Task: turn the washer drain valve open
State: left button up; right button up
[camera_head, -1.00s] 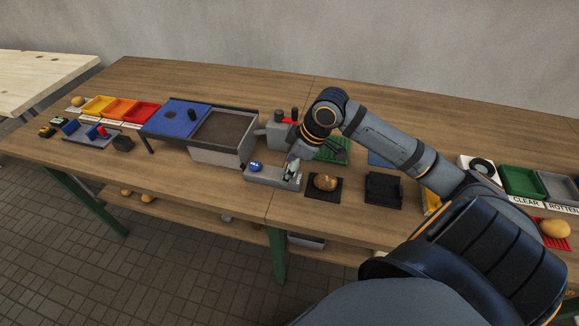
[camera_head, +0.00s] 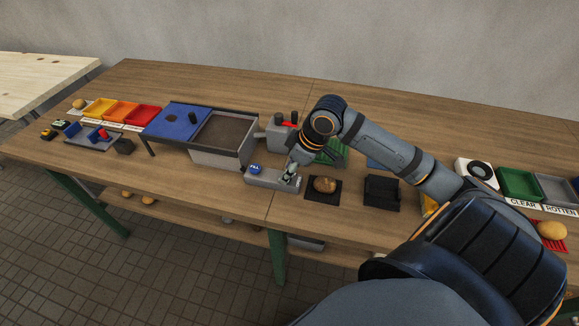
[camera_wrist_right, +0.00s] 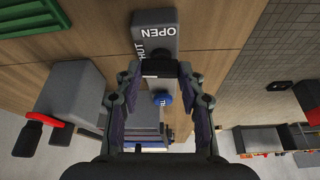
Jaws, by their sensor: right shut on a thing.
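The grey control box (camera_head: 262,182) stands at the front of the table, just before the washer basin (camera_head: 218,158). It has a blue FILL button (camera_head: 256,169), which also shows in the right wrist view (camera_wrist_right: 162,99). The words OPEN and SHUT show on the far end of the box (camera_wrist_right: 168,18). My right gripper (camera_head: 291,172) is over the box's right end. In the right wrist view my gripper (camera_wrist_right: 160,74) has its fingers either side of the drain valve handle (camera_wrist_right: 158,69) and is shut on it. The handle's exact angle is hard to tell. My left gripper is out of view.
A grey unit with a red lever (camera_head: 289,124) stands behind the box. A potato (camera_head: 325,184) lies on a black pad right of my gripper, with a black stand (camera_head: 382,190) beyond. A blue-topped table (camera_head: 178,119) and coloured trays are at left.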

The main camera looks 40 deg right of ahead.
jog(key=m+p, duration=0.1)
jog(key=m, duration=0.1)
jog(key=m+h+p, duration=0.1)
jog(key=m+p, duration=0.1)
jog(key=m+h+p, duration=0.1)
jog(key=m+p, duration=0.1)
jog(key=m, duration=0.1)
jog(key=shift+s+a+r+t, duration=0.15)
jog(key=shift+a+r+t, duration=0.1)
jog(key=shift+a+t, duration=0.15)
jog(key=m+h+p, duration=0.1)
jog(key=m+p, duration=0.2)
jog(key=p, duration=0.1)
jog(key=m+h+p, duration=0.2)
jog(key=m+p, duration=0.2)
jog(key=p, duration=0.1)
jog(key=shift+a+g, duration=0.1)
jog(key=shift+g, duration=0.3)
jog(key=shift+f+m+g+h+p, duration=0.2)
jog(key=shift+m+g+h+p, duration=0.2)
jog(key=shift+m+p, duration=1.1)
jog(key=o, duration=1.2)
jog(key=shift+c, duration=0.2)
